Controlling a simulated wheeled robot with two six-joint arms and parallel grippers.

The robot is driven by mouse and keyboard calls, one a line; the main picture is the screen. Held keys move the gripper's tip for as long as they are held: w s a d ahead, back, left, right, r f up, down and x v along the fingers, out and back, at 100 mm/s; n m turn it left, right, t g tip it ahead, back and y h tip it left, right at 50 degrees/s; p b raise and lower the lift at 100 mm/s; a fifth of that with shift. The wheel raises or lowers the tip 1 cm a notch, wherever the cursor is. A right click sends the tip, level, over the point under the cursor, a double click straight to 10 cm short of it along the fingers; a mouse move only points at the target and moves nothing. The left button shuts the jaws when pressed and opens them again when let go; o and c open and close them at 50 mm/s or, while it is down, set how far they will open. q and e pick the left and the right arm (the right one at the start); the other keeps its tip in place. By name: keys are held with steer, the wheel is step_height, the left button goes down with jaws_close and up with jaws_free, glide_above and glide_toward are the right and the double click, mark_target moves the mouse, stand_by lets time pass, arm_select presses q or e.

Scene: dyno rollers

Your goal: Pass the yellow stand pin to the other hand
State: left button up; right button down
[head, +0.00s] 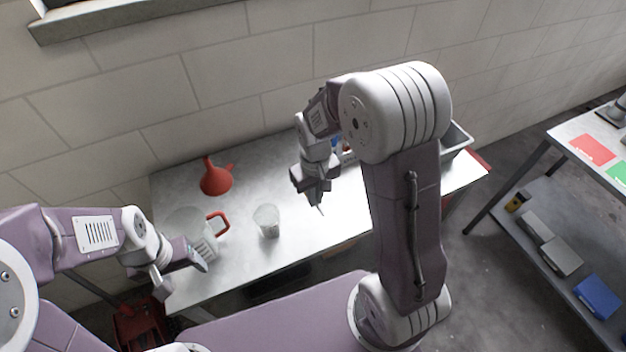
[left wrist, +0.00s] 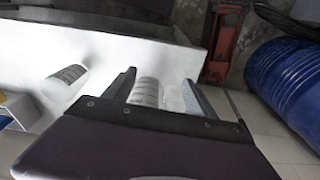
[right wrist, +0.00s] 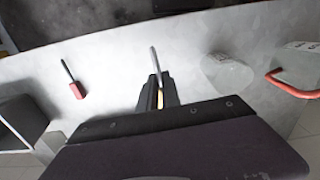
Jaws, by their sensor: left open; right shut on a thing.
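The yellow stand pin (right wrist: 153,66) shows in the right wrist view as a grey shaft with a yellow part between the fingers. My right gripper (right wrist: 160,92) is shut on it, and the shaft sticks out past the fingertips. In the head view, my right gripper (head: 316,194) is above the middle of the bench, with the thin pin (head: 321,209) below it. My left gripper (head: 202,262) is at the bench's left front, apart from the pin. In the left wrist view, my left gripper (left wrist: 160,85) is open, and the pin does not show there.
A jug with a red handle (head: 218,222) stands close to my left gripper. A clear beaker (head: 267,220) stands between the grippers, and a red funnel (head: 214,178) is behind. A red-handled tool (right wrist: 76,90) and grey bin (right wrist: 20,124) show in the right wrist view.

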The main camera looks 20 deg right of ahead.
arm_select(q)
steer(key=c, duration=0.4)
steer(key=d+r+n+g+h, duration=0.1)
steer(key=d+r+n+h, duration=0.2)
steer(key=n, duration=0.7)
steer(key=s+d+r+n+g+h, duration=0.1)
steer(key=d+r+n+h, duration=0.15)
steer(key=d+n, duration=0.5)
steer(key=d+r+n+g+h, duration=0.1)
steer(key=d+r+n+h, duration=0.15)
steer(key=n, duration=0.95)
steer(key=shift+c, duration=0.2)
steer(key=w+d+r+n+t+h, duration=0.25)
steer(key=w+r+n+h, duration=0.25)
steer(key=w+n, duration=0.25)
steer(key=w+a+f+n+t, duration=0.1)
steer(key=w+a+n+t, duration=0.3)
steer(key=a, duration=0.3)
steer(key=x, duration=1.3)
steer(key=shift+g, duration=0.45)
arm_select(e)
steer(key=w+a+r+n, duration=0.3)
steer(key=a+r+n, duration=0.3)
steer(key=a+r, duration=0.3)
steer(key=shift+w+a+r, duration=0.2)
steer(key=shift+a+r, duration=0.2)
steer(key=shift+r, duration=0.25)
